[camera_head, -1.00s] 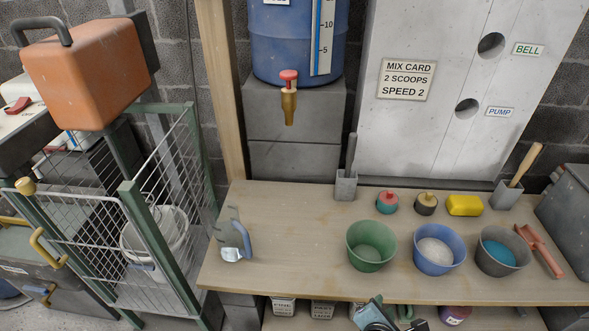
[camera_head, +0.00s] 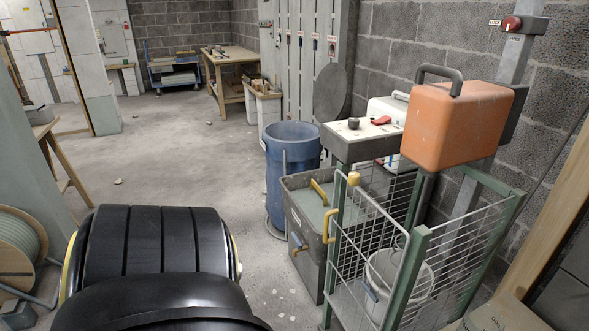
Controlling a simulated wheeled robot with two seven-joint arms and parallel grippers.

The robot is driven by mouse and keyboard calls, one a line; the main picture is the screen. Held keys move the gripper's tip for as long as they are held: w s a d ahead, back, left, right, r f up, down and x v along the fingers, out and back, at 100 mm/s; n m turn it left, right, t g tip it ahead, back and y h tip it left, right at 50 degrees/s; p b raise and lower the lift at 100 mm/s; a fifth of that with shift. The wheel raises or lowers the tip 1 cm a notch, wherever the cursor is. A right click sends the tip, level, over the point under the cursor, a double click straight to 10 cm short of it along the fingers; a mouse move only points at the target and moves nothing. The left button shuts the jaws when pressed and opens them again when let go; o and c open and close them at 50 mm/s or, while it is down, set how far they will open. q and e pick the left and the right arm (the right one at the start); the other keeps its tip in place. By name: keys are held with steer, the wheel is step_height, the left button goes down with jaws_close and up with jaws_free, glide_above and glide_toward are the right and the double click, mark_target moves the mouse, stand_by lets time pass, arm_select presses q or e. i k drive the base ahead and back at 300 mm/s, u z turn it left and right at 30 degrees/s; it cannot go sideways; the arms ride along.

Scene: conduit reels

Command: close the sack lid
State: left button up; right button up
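A blue drum (camera_head: 287,150) stands on the floor in the middle of the head view, its top open, with a metal frame around its base. A round dark grey disc (camera_head: 331,92) stands upright just behind its right rim. It looks like a raised lid, but I cannot see a hinge. A grey chest (camera_head: 305,240) with yellow handles stands in front of the drum. Neither of my grippers is in view.
A green wire cage trolley (camera_head: 410,250) holding a white bucket (camera_head: 395,275) stands at right, near an orange case (camera_head: 462,120). A cable reel (camera_head: 18,245) is at lower left. Concrete floor (camera_head: 185,150) is open up to a far wooden bench (camera_head: 235,65).

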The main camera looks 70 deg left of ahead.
mark_target(330, 94)
steer(key=u, duration=2.2)
